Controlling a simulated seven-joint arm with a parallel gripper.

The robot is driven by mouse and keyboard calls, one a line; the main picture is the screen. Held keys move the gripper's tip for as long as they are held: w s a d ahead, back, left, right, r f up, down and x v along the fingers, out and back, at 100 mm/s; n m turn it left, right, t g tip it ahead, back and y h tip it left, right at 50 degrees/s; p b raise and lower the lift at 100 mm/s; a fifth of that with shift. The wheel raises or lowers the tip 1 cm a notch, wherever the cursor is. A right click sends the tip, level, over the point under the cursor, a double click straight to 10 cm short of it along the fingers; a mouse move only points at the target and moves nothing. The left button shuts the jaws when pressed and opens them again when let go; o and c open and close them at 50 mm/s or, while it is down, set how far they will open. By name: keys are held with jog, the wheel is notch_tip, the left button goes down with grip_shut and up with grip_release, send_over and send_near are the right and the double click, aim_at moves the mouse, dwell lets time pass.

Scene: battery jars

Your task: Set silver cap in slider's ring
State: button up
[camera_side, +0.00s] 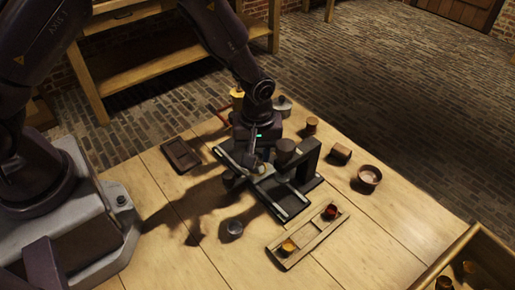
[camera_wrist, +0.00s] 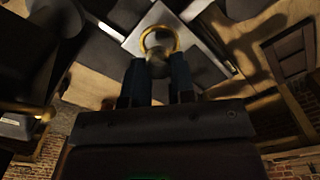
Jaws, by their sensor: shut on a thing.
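My gripper (camera_wrist: 158,72) is shut on a small greyish thing between its dark fingertips, which looks like the silver cap (camera_wrist: 157,61); it is dim and partly hidden. A gold ring (camera_wrist: 160,31) on a pale plate, apparently the slider's ring, shows just beyond the fingertips. The held cap overlaps the ring's near edge in the wrist view; I cannot tell whether it touches it or sits inside. In the side view my gripper (camera_side: 257,163) is low over the dark rail frame (camera_side: 292,207), and the cap is not clear there.
A dark upright block (camera_side: 307,160) stands on the rail frame. A small greyish jar (camera_side: 232,229) stands in front. A wooden tray (camera_side: 314,239) holds a red and an amber jar. A dark tray (camera_side: 181,155), a wooden block (camera_side: 341,152) and a bowl (camera_side: 369,178) stand around the frame.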

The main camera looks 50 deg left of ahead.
jog(key=shift+f, duration=0.1)
jog(key=o, duration=0.6)
notch_tip(320, 180, up, 11)
dwell(1.1)
